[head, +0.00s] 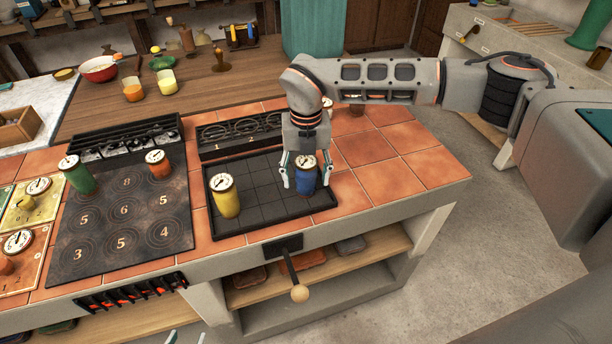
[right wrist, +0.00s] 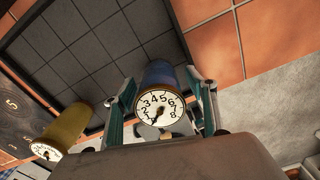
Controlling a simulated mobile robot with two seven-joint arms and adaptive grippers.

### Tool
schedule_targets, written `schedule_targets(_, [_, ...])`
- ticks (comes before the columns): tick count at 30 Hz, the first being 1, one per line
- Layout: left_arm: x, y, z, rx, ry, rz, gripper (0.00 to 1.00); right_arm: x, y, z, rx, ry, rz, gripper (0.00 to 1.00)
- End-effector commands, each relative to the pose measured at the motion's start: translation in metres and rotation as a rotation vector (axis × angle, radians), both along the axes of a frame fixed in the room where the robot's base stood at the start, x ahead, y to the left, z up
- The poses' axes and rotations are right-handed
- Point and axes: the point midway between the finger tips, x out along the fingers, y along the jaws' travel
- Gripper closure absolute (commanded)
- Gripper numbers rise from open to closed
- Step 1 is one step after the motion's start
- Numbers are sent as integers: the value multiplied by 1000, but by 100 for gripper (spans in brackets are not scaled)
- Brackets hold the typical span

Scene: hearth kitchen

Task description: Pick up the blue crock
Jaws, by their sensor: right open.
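The blue crock (head: 306,175) stands upright on the right part of the black gridded tray (head: 262,226), with a white dial on its top. My right gripper (head: 306,184) reaches down over it, one finger on each side. The right wrist view shows the blue crock (right wrist: 160,85) between the two open fingers (right wrist: 160,112); whether they touch it is hard to tell. My left gripper (head: 186,338) shows only as two separated fingertips at the bottom edge.
A yellow crock (head: 225,196) stands on the same tray, left of the blue one. A lever with a round knob (head: 299,293) sticks out in front. Tiles (head: 400,143) to the right are clear.

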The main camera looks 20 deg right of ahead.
Motion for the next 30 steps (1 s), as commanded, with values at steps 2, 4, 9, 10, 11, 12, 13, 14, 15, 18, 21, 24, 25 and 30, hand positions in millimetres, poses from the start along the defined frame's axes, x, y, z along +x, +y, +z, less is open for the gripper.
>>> schedule_targets(2, [1, 0, 1, 0, -1, 0, 60, 0, 0, 0, 0, -1, 0, 43])
schedule_targets(4, [1, 0, 1, 1, -2, 0, 60, 0, 0, 0, 0, 0, 0, 43])
schedule_targets(9, [2, 0, 2, 0, -5, 0, 60, 0, 0, 1, 0, 0, 0, 85])
schedule_targets(10, [2, 0, 2, 0, -5, 0, 60, 0, 0, 1, 0, 0, 0, 93])
schedule_targets(11, [2, 0, 2, -1, -6, 0, 60, 0, 0, 1, 0, 0, 0, 96])
schedule_targets(12, [3, 0, 3, -1, -6, 0, 60, 1, 0, 1, 1, -1, 0, 96])
schedule_targets(13, [3, 0, 3, -1, -7, 1, 60, 1, 0, 1, 1, -1, 0, 96])
schedule_targets(14, [3, 0, 3, 0, -7, 0, 60, 0, 0, 1, 1, -1, 0, 96])
schedule_targets(15, [3, 0, 4, -1, -8, 1, 60, 0, 0, 1, 1, -1, 0, 96])
schedule_targets(18, [3, 0, 4, -2, -9, 1, 60, 0, 0, 2, 1, -1, 0, 96])
schedule_targets(21, [3, 0, 4, -2, -9, 1, 60, 1, 0, 4, 1, -2, 0, 96])
schedule_targets(24, [3, 0, 4, -2, -9, 1, 60, 1, 0, 10, 0, -3, -1, 96])
schedule_targets(25, [3, 0, 4, -2, -9, 1, 60, 1, 0, 13, 0, -3, -1, 96])
schedule_targets(30, [3, 0, 5, -2, -9, 1, 60, 1, 1, 38, 2, -6, 0, 96])
